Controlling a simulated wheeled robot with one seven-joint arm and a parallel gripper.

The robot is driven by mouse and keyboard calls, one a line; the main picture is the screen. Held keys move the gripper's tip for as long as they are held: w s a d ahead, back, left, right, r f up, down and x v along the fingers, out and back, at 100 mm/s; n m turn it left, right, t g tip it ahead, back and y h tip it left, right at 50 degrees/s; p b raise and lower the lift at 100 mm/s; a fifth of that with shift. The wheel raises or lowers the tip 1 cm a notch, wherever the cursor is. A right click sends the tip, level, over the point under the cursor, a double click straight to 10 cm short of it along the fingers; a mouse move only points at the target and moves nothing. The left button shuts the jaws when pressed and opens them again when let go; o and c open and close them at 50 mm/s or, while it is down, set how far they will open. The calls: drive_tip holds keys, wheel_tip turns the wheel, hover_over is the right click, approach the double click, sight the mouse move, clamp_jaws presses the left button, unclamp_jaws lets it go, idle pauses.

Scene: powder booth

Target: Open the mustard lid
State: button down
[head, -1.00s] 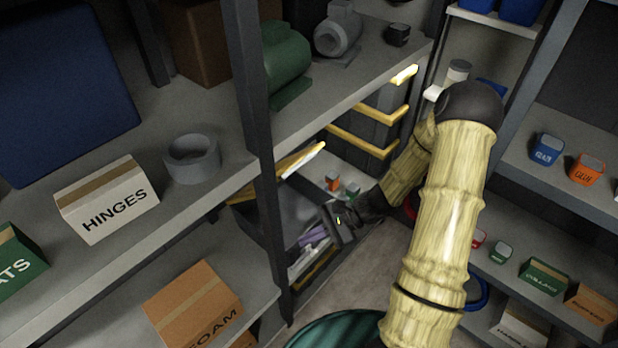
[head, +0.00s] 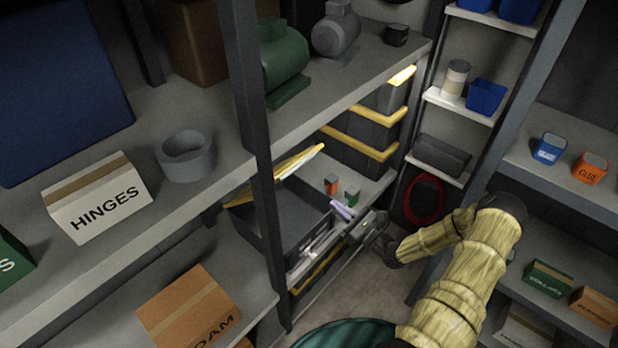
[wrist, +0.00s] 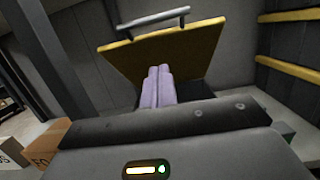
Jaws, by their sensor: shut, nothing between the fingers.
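The mustard lid (head: 300,160) stands raised and tilted back over a dark grey bin (head: 268,232) on the shelf at centre. In the wrist view the lid (wrist: 195,55) shows its broad mustard face, with a grey bar handle (wrist: 153,22) along its upper edge. My gripper (head: 342,210) is at the right front of the bin, apart from the lid. Its pale purple fingers (wrist: 160,72) are shut together and empty, and they point toward the raised lid in the wrist view. The bin looks open, with a dark inside.
More dark bins with mustard lids (head: 365,137) stand behind to the right. Small orange (head: 331,184) and green (head: 352,196) blocks sit on the shelf beyond my fingers. The floor (head: 350,285) in front is clear.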

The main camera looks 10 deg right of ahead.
drive_tip(key=shift+w+a, duration=0.1)
drive_tip(key=r+p+x, duration=0.2)
drive_tip(key=x, duration=1)
drive_tip(key=shift+r, duration=0.4)
